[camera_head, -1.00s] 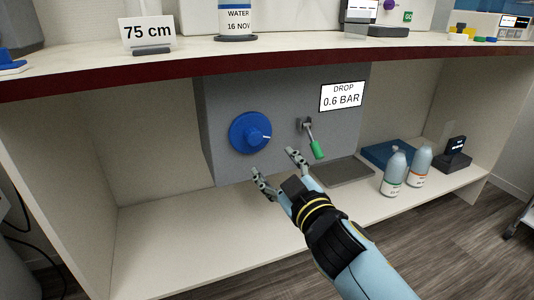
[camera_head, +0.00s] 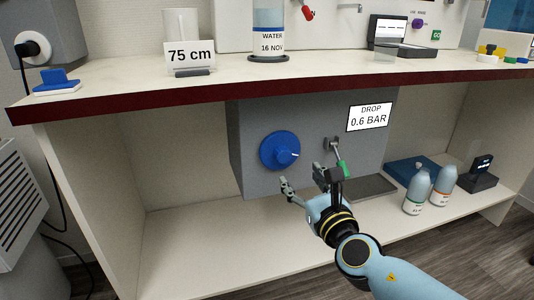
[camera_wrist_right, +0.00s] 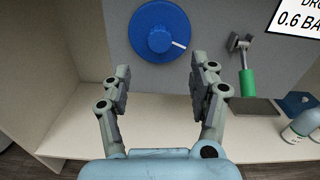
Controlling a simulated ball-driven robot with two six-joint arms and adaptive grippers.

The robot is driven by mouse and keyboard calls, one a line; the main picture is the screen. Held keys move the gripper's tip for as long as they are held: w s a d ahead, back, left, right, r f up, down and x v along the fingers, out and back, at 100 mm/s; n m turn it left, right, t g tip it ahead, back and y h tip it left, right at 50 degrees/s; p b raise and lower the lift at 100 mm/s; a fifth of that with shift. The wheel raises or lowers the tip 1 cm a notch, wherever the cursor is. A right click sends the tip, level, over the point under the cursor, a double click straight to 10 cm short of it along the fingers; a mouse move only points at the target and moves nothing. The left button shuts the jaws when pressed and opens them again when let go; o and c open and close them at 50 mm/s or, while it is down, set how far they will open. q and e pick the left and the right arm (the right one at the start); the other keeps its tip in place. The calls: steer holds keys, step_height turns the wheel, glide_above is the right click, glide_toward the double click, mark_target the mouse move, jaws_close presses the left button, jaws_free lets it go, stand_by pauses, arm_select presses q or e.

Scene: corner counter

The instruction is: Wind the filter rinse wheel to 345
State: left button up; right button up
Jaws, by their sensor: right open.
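The blue wheel (camera_head: 279,151) is on the front of a grey box under the counter. Its raised hub carries a white pointer mark, which points right and slightly downward in the right wrist view (camera_wrist_right: 159,32). My right gripper (camera_head: 302,183) is open and empty, below and slightly right of the wheel in the head view. In the right wrist view its two fingers (camera_wrist_right: 158,82) stand apart, with the wheel beyond and above them. Nothing touches the wheel. No number scale is readable around it. My left gripper is not in view.
A green-handled lever (camera_head: 341,165) hangs right of the wheel, close to my right gripper. A sign (camera_head: 369,116) reads DROP 0.6 BAR. Two bottles (camera_head: 417,190) and a blue tray (camera_head: 403,167) stand on the shelf at right. The counter's red edge (camera_head: 190,97) runs above.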

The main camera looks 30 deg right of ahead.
mark_target(285, 158)
steer(key=x, duration=0.5)
steer(key=shift+w, duration=0.1)
steer(key=x, duration=0.4)
steer(key=shift+f, duration=0.1)
steer(key=shift+w, duration=0.3)
steer(key=shift+w+d, duration=0.1)
steer(key=shift+w, duration=0.15)
steer(key=c, duration=1.2)
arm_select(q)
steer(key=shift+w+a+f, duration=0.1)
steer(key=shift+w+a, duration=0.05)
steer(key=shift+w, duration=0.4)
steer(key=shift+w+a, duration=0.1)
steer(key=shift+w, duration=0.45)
arm_select(e)
steer(key=shift+o, duration=0.2)
arm_select(q)
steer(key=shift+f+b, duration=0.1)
steer(key=shift+b, duration=0.25)
arm_select(e)
steer(key=shift+m, duration=0.3)
